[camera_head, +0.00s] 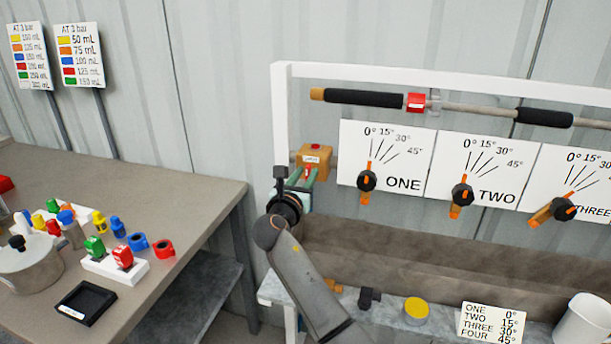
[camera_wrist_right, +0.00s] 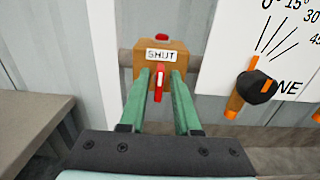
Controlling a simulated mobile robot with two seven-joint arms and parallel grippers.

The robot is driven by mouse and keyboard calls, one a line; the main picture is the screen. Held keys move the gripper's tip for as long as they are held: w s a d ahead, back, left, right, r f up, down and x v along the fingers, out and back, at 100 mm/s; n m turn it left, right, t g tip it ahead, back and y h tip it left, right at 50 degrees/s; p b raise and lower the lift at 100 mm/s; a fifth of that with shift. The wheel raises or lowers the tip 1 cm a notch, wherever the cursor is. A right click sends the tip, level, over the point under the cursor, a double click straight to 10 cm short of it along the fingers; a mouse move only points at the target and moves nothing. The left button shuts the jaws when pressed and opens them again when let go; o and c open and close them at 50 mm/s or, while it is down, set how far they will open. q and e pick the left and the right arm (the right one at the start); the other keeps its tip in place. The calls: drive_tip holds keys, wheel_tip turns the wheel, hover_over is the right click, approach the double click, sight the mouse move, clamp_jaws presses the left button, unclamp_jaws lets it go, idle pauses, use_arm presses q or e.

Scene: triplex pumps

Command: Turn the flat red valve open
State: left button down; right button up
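The flat red valve handle (camera_wrist_right: 160,84) sits upright, edge-on, on the front of an orange-brown box (camera_wrist_right: 180,62) in the right wrist view. A white label on the box reads SHUT. In the head view the same box (camera_head: 318,156) is on the pipe left of panel ONE. My right gripper (camera_wrist_right: 160,78) has its two green fingers on either side of the handle, with a narrow gap visible at each side. It also shows in the head view (camera_head: 302,177), in front of the box. My left gripper is not in view.
Panel ONE (camera_head: 385,149) with a black knob and orange pointer is just right of the box. A white frame post (camera_head: 282,110) stands close to its left. A grey trough (camera_head: 420,255) runs below. A table (camera_head: 170,195) with coloured parts is at left.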

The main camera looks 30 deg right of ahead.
clamp_jaws()
